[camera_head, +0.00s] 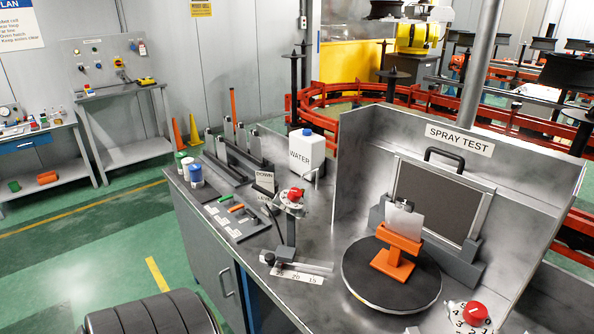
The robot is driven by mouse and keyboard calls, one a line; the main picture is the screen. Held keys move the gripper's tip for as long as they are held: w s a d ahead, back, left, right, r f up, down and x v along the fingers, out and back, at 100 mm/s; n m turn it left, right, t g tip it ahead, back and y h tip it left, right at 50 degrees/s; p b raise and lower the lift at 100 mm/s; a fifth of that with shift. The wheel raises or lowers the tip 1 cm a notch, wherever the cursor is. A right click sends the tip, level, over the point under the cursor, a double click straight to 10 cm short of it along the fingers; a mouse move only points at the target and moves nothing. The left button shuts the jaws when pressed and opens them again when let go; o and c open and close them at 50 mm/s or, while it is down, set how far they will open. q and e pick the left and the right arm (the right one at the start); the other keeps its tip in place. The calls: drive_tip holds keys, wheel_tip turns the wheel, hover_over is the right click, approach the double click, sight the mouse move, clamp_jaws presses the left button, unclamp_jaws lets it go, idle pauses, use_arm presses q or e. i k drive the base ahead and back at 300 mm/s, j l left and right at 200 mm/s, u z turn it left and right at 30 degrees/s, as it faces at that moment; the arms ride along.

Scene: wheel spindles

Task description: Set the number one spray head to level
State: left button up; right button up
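A small spray stand (290,228) rises from a dark sliding block on the bench, left of the round turntable (352,283). It carries a red knob (296,194) on a pale dial and a thin grey arm at its upper right. A sign beside it reads DOWN (265,178), with LEVEL (264,197) below. I cannot make out a number one on the head, nor its exact tilt. An orange holder (398,252) with a grey plate (404,220) stands upright on the turntable. Neither gripper is in view.
A metal splash guard marked SPRAY TEST (459,139) stands behind the turntable. A second red knob (475,314) sits at the bench's front right. A white WATER jug (300,155), blue cup (196,175) and scale strip (298,276) are on the bench. Green floor (100,235) lies open at left.

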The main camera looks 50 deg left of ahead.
sight(298, 210)
drive_tip(key=k+j+u, duration=0.1)
drive_tip(key=u, duration=1.55)
